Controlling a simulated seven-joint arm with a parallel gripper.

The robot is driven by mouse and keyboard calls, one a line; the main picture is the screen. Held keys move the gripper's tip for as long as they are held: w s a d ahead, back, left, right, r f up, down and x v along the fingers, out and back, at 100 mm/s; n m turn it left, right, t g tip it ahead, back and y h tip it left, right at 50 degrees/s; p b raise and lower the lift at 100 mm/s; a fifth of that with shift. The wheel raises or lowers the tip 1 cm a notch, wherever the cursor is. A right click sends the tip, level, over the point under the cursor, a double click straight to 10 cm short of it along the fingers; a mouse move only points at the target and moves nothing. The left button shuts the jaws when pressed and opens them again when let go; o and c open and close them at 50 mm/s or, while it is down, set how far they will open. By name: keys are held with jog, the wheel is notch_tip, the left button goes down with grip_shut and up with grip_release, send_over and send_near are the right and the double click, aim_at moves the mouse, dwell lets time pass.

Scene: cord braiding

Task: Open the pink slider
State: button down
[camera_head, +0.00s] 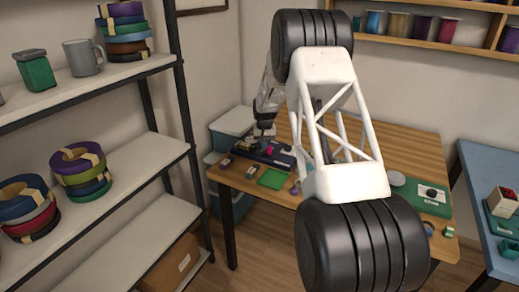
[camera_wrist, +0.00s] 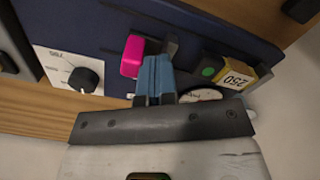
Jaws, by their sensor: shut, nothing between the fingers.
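The pink slider (camera_wrist: 132,57) shows in the wrist view as a small bright pink block on a dark blue panel (camera_wrist: 215,30). In the head view it is a small pink spot (camera_head: 269,150) on the panel at the back left of the wooden table. My gripper (camera_wrist: 158,60) is shut, with its blue-grey fingers together and empty. The fingertips are just right of the pink block in the wrist view. I cannot tell whether they touch it. A dark upright piece (camera_wrist: 171,45) is beside the fingers. The slider's track is not clearly visible.
A white plate with a black dial (camera_wrist: 83,80) is left of the slider. A green button (camera_wrist: 207,72) and a yellow block marked 250 (camera_wrist: 238,75) are to the right. A green mat (camera_head: 272,179) lies in front of the panel on the wooden table (camera_head: 400,142).

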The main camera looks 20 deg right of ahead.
jog(key=shift+s+d, duration=0.5)
jog(key=shift+w+a, duration=0.45)
dwell(0.8)
jog(key=shift+r, duration=0.15)
notch_tip(320, 180, up, 11)
dwell(1.0)
dwell(0.4)
